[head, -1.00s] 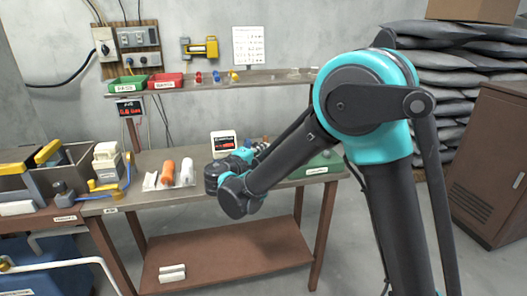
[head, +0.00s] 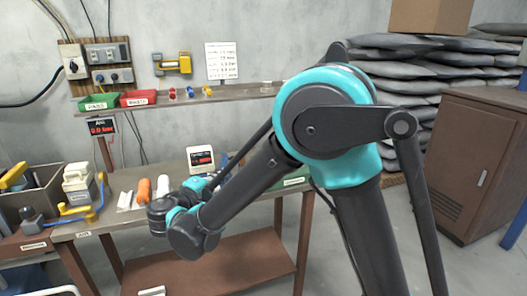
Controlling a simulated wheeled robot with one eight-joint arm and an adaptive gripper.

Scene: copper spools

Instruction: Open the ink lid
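I cannot make out an ink lid for certain in the head view. The far end of the arm points away from the camera, toward the back of the bench. My gripper's fingers are mostly hidden behind my wrist, so their opening and any contact do not show.
An orange cylinder (head: 144,191) and a white one (head: 163,187) stand left of my wrist. A white device (head: 79,184) is further left. Green (head: 99,102) and red (head: 138,98) bins sit on the shelf. A brown cabinet (head: 470,165) stands at right, beside stacked grey sacks (head: 428,70).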

